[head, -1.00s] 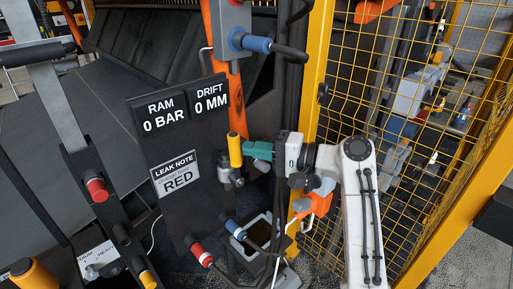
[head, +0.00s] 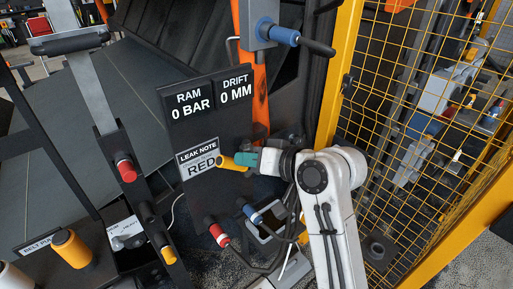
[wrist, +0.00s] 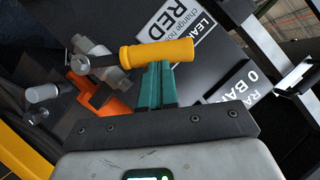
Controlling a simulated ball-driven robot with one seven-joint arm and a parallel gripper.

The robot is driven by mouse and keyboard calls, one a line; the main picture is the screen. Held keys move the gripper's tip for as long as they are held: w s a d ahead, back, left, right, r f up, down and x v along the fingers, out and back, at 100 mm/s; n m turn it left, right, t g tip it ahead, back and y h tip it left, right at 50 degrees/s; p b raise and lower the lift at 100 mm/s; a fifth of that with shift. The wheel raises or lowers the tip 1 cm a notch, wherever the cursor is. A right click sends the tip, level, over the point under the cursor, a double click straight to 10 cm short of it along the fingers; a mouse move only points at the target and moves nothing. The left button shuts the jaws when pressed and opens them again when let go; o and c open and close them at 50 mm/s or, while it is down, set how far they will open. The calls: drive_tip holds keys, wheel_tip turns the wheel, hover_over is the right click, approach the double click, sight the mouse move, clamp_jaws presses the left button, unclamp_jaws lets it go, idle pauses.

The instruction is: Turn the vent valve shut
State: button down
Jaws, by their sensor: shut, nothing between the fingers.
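In the wrist view the yellow lever (wrist: 157,53) runs across the fingertips and joins a grey metal valve body (wrist: 100,62). My gripper (head: 250,158) has teal fingers, which also show in the wrist view (wrist: 158,72). They are shut and empty, with the tips against or very near the lever's side.
The dark panel carries RAM 0 BAR (head: 191,104) and DRIFT 0 MM (head: 235,90) displays and a leak note (head: 198,158) reading RED. Red (head: 217,233) and blue (head: 251,213) hose fittings sit below. A yellow mesh fence (head: 430,110) stands right.

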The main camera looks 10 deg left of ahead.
drive_tip(key=s+a+f+n+t+h, duration=0.2)
drive_tip(key=s+f+n, duration=0.1)
drive_tip(key=f+n, duration=0.1)
drive_tip(key=shift+s+a+f, duration=0.15)
drive_tip(key=shift+a+f, duration=0.2)
drive_tip(key=shift+f, duration=0.4)
drive_tip(key=shift+f, duration=0.1)
idle(0.3)
drive_tip(key=s+d+r+p, duration=0.2)
drive_tip(key=s+d+r, duration=0.4)
drive_tip(key=d+r, duration=0.2)
drive_tip(key=shift+s+r, duration=0.15)
drive_tip(key=shift+r, duration=0.1)
